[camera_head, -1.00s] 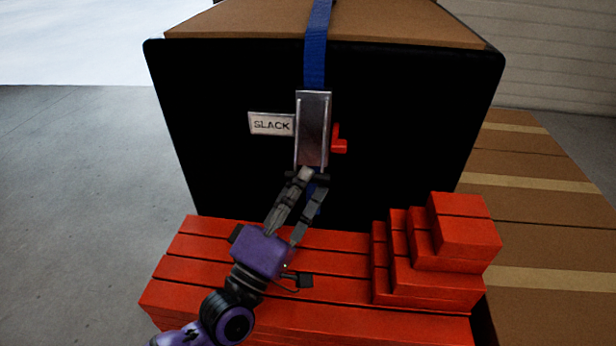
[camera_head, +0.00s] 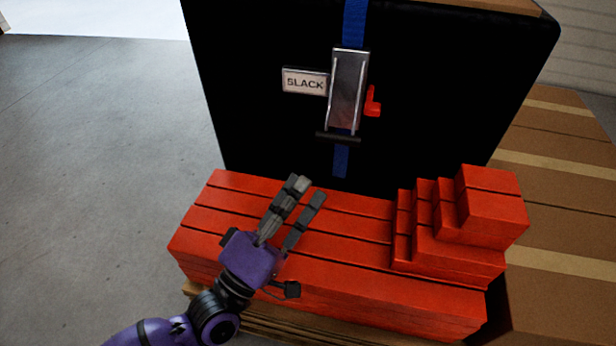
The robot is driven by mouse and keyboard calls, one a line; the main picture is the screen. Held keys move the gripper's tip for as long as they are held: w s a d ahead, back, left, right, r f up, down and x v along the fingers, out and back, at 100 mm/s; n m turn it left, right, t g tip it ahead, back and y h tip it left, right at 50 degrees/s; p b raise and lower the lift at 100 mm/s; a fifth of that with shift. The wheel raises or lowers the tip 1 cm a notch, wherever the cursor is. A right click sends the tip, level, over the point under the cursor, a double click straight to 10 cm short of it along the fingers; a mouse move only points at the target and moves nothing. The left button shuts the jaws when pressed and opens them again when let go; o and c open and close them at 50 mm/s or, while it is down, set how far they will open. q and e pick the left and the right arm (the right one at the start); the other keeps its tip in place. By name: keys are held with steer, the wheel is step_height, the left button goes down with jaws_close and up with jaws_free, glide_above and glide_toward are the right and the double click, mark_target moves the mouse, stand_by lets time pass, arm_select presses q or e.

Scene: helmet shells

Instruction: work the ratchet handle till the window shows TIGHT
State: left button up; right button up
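The metal ratchet (camera_head: 347,88) sits on the front of a black panel, on a blue strap (camera_head: 355,22). Its handle lies flat and upright, with a dark crossbar (camera_head: 338,137) at its lower end. The window (camera_head: 304,83) on its left reads SLACK. A small red lever (camera_head: 373,102) sticks out on its right. My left gripper (camera_head: 309,190) is below the ratchet, over the red beams, apart from the crossbar. Its two fingers are spread with nothing between them. My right gripper is out of view.
The black panel (camera_head: 250,110) stands behind red beams (camera_head: 340,260). Stepped red blocks (camera_head: 490,200) rise at the right of the beams. Taped cardboard boxes (camera_head: 560,220) stand farther right. Grey floor (camera_head: 90,180) is clear on the left.

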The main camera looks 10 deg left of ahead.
arm_select(q)
steer(key=s+r+n+y+p, duration=0.1)
steer(key=r+p, duration=0.1)
steer(key=s+r+n+y+p, duration=0.1)
steer(key=r+p, duration=0.1)
steer(key=p, duration=0.1)
steer(key=r+n+t+y+p, duration=0.1)
steer(key=r+p, duration=0.1)
steer(key=shift+s+a+r, duration=0.1)
steer(key=shift+s+r, duration=0.3)
jaws_close()
steer(key=s+d+r+m+g+y+p, duration=0.3)
steer(key=r+y+p, duration=0.35)
steer(key=p, duration=0.95)
steer(key=w+d+f+m, duration=0.2)
steer(key=w+f+m, duration=0.2)
steer(key=w+m, duration=0.6)
steer(key=shift+w+f+m, duration=0.3)
steer(key=shift+w+m, duration=0.1)
steer(key=shift+w, duration=0.3)
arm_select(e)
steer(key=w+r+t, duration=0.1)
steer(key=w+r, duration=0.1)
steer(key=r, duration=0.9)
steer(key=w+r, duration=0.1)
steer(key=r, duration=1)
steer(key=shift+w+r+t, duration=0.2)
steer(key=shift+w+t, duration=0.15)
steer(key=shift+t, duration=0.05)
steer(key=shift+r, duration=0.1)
